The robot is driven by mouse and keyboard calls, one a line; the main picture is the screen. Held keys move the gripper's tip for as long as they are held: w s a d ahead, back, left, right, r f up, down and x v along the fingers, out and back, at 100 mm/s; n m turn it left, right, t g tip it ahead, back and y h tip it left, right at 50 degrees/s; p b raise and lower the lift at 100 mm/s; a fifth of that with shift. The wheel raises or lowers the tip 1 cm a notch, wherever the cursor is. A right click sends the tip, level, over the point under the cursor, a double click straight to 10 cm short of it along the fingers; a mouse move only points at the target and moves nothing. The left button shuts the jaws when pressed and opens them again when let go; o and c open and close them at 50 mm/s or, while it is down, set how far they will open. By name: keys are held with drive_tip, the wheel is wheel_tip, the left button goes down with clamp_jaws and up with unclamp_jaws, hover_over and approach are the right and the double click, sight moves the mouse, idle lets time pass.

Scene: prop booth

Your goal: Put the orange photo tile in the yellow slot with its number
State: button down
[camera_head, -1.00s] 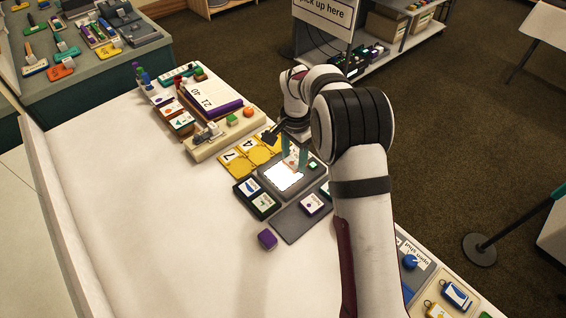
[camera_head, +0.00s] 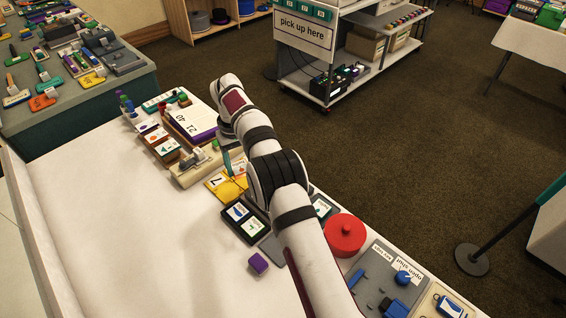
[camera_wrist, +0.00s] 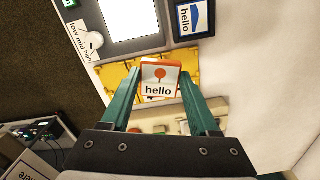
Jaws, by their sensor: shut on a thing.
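My gripper (camera_wrist: 162,96) is shut on the orange photo tile (camera_wrist: 160,80) in the wrist view. The tile has an orange edge, an orange round picture and the word "hello" on a white face. It is held between the two green fingers, over the yellow slots (camera_wrist: 107,76). I cannot tell whether it touches them. In the head view the yellow slots (camera_head: 216,182) lie left of my arm, and one shows a "7". The tile's own number does not show.
A lit white panel (camera_wrist: 128,20) and a dark-framed blue "hello" tile (camera_wrist: 190,16) border the slots. In the head view, dark trays with tiles (camera_head: 244,224), a purple cube (camera_head: 258,263) and a red round lidded pot (camera_head: 344,234) stand near my arm. The table's left side is clear.

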sight(229, 193)
drive_tip(key=shift+s+a+f+n, duration=0.1)
drive_tip(key=shift+a+f+n, duration=0.55)
drive_tip(key=shift+f, duration=0.7)
drive_tip(key=shift+s+a+f+n, duration=0.15)
drive_tip(key=shift+a+f+n, duration=0.35)
drive_tip(key=shift+a+f, duration=0.6)
drive_tip(key=shift+s+a+f+n, duration=0.1)
drive_tip(key=shift+a+f+n, duration=0.45)
drive_tip(key=shift+f, duration=1)
drive_tip(key=shift+c, duration=0.3)
unclamp_jaws()
wheel_tip(229, 193, up, 12)
